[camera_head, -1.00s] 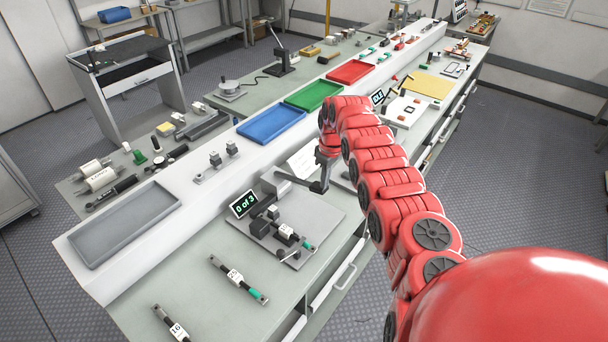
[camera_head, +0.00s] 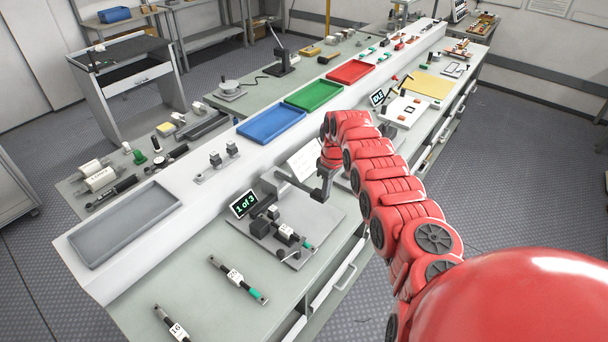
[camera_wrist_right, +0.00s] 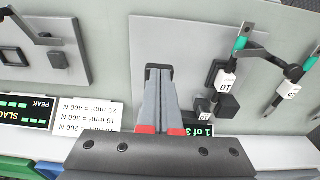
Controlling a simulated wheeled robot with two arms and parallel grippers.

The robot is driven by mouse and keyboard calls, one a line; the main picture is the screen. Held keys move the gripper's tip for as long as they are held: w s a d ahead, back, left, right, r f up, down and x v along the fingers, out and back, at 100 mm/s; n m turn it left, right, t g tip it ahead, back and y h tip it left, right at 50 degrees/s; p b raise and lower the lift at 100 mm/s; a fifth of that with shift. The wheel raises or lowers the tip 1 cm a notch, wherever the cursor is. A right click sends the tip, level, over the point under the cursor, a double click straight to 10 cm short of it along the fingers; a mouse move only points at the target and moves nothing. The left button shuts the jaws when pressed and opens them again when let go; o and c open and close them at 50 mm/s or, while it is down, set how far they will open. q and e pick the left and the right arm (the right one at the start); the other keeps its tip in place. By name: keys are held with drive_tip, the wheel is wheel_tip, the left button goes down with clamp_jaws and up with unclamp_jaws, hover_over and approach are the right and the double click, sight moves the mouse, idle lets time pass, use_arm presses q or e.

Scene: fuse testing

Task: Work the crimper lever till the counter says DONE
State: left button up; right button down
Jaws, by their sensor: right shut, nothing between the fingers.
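The crimper's grey base plate (camera_head: 325,222) sits on the bench front. A fuse (camera_head: 287,232) with a white label and green end lies on it, against dark blocks (camera_head: 260,227). In the right wrist view its label (camera_wrist_right: 225,86) reads 10. The counter (camera_head: 244,204) reads 1 of 3; it is partly hidden in the wrist view (camera_wrist_right: 203,131). My right gripper (camera_head: 322,193) is shut and empty above the plate's far side; its fingers (camera_wrist_right: 158,75) point down to the plate. My left gripper is not visible.
Two loose fuses, one labelled 25 (camera_head: 237,276) and one labelled 16 (camera_head: 172,325), lie left of the crimper. A white text card (camera_head: 304,160) stands behind. Grey, blue (camera_head: 272,124), green and red trays line the raised shelf.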

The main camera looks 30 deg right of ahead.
drive_tip(key=shift+w+r, duration=0.15)
drive_tip(key=shift+r, duration=0.55)
drive_tip(key=shift+w+r, duration=0.15)
drive_tip(key=shift+r, duration=0.55)
drive_tip(key=shift+w+a+r+b, duration=0.1)
drive_tip(key=shift+w+r+b, duration=0.15)
drive_tip(key=shift+r+b, duration=0.6)
drive_tip(key=shift+w+a+r, duration=0.1)
drive_tip(key=shift+w+r, duration=0.05)
drive_tip(key=shift+r, duration=0.8)
drive_tip(key=shift+w+r, duration=0.1)
drive_tip(key=shift+r, duration=0.8)
